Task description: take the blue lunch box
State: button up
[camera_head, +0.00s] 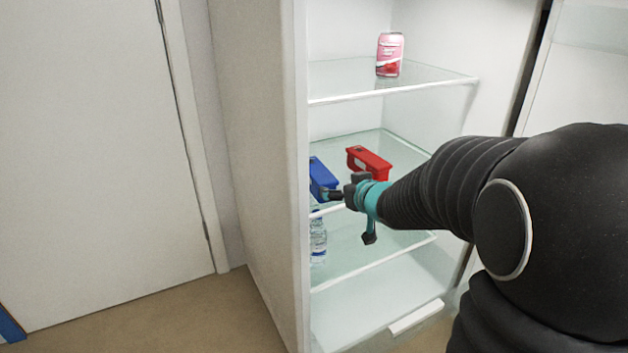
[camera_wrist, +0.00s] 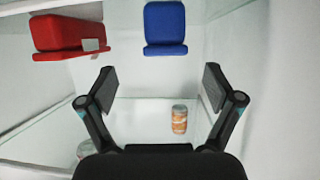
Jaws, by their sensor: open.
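The blue lunch box (camera_head: 322,176) sits on the middle glass shelf of an open fridge, close to its left side wall. In the wrist view the blue lunch box (camera_wrist: 165,24) is at the top centre, beyond the fingertips. My gripper (camera_head: 345,193) is at the shelf front, just right of the box in the head view. In the wrist view my gripper (camera_wrist: 158,88) is open, its two fingers wide apart with nothing between them. I cannot tell the exact gap to the box.
A red box (camera_head: 369,162) stands to the right of the blue one on the same shelf; it also shows in the wrist view (camera_wrist: 62,36). A pink can (camera_head: 389,54) is on the upper shelf. A water bottle (camera_head: 318,238) stands below. An orange can (camera_wrist: 180,119) shows in the wrist view.

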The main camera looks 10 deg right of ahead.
aim_at(332, 185)
jog(key=b+x, duration=0.1)
jog(key=x, duration=0.4)
jog(key=shift+w+a+f, duration=0.1)
jog(key=shift+w+f, duration=0.05)
jog(key=shift+w, duration=0.1)
jog(key=shift+a+b+x, duration=0.2)
jog(key=shift+b+x, duration=0.2)
jog(key=shift+x, duration=0.9)
jog(key=shift+a+b+x, duration=0.15)
jog(key=shift+b+x, duration=0.25)
jog(key=shift+x, duration=0.9)
jog(key=shift+s, duration=0.1)
jog(key=c, duration=1.5)
